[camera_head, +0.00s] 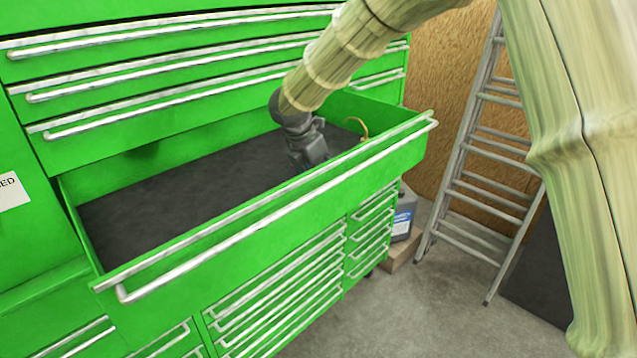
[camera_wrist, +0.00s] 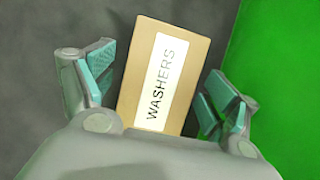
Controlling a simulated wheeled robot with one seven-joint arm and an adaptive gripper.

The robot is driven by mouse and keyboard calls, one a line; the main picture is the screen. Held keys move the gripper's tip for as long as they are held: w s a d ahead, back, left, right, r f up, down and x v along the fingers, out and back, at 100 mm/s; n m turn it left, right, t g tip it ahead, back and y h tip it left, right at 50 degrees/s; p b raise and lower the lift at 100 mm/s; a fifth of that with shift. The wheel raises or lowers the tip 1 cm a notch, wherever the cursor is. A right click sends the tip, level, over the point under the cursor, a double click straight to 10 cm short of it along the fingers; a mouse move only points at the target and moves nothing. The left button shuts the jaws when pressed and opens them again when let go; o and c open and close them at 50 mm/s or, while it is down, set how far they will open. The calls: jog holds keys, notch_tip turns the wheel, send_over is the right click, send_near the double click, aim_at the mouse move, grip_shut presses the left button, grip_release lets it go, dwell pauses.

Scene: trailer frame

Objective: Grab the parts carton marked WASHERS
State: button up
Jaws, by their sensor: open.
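The parts carton (camera_wrist: 136,70) is a tan box with a white label reading WASHERS. In the wrist view it lies on the dark drawer liner, between the two open fingers of my gripper (camera_wrist: 157,93), with a gap visible on each side. In the head view my gripper (camera_head: 311,158) reaches down into the open green drawer (camera_head: 270,220), toward its right end. The carton cannot be made out in the head view; my gripper and the drawer front are in the way.
The drawer's green wall (camera_wrist: 280,70) stands close to the right finger. A tan curved item (camera_head: 361,130) shows near the drawer's right end. The dark liner (camera_head: 170,200) is bare to the left. Closed drawers rise above, and a ladder (camera_head: 480,165) stands to the right.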

jog(key=shift+f, duration=0.15)
dwell(0.4)
jog(key=c, duration=1.2)
jog(key=shift+c, duration=0.7)
